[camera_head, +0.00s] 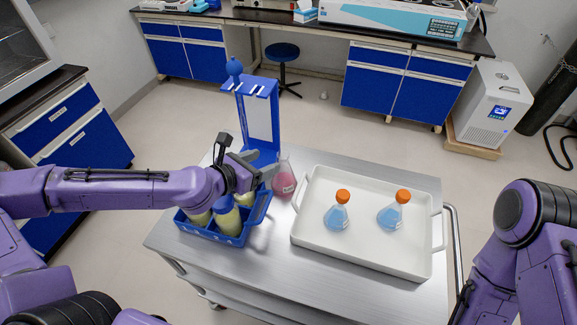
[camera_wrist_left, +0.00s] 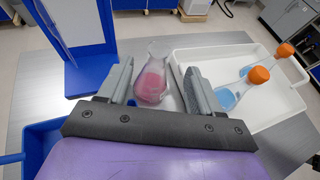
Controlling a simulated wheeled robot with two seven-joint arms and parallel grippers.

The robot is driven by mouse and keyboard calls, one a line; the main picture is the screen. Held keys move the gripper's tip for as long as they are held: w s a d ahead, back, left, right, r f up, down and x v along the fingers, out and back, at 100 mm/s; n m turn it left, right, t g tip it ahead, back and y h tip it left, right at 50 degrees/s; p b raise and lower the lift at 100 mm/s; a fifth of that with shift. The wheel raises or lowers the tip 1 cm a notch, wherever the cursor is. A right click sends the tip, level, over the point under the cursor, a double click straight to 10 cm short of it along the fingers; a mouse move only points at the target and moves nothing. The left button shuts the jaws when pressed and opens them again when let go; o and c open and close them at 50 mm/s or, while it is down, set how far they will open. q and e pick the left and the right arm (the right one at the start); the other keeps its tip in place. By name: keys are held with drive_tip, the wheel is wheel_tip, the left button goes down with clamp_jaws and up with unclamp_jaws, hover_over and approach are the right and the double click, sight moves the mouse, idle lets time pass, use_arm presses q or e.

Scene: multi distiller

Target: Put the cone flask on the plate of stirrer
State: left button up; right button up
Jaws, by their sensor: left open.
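A clear cone flask (camera_head: 284,181) with pink liquid and no cap stands upright on the metal cart top, just left of the white tray. It also shows in the left wrist view (camera_wrist_left: 153,78), ahead of and between the two grey fingers. My left gripper (camera_head: 262,169) is open, beside the flask on its left, with its fingers pointing at it. In the left wrist view my left gripper (camera_wrist_left: 157,76) has a wide gap between its fingers. I cannot tell if either finger touches the glass. I cannot make out a stirrer plate. My right gripper is out of view.
The white tray (camera_head: 360,262) holds two orange-capped flasks (camera_head: 337,216) with blue liquid. A blue rack (camera_head: 222,240) with yellowish bottles sits under my left forearm. A tall blue stand (camera_head: 242,105) rises behind my gripper. The cart's front is clear.

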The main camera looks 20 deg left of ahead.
sight(287, 153)
use_arm(q)
drive_tip(key=p+x, duration=0.1)
drive_tip(key=x, duration=0.8)
drive_tip(key=shift+f+p, duration=0.2)
drive_tip(key=shift+p, duration=0.2)
drive_tip(key=shift+w+d+f, duration=0.1)
drive_tip(key=shift+w+d, duration=0.05)
clamp_jaws()
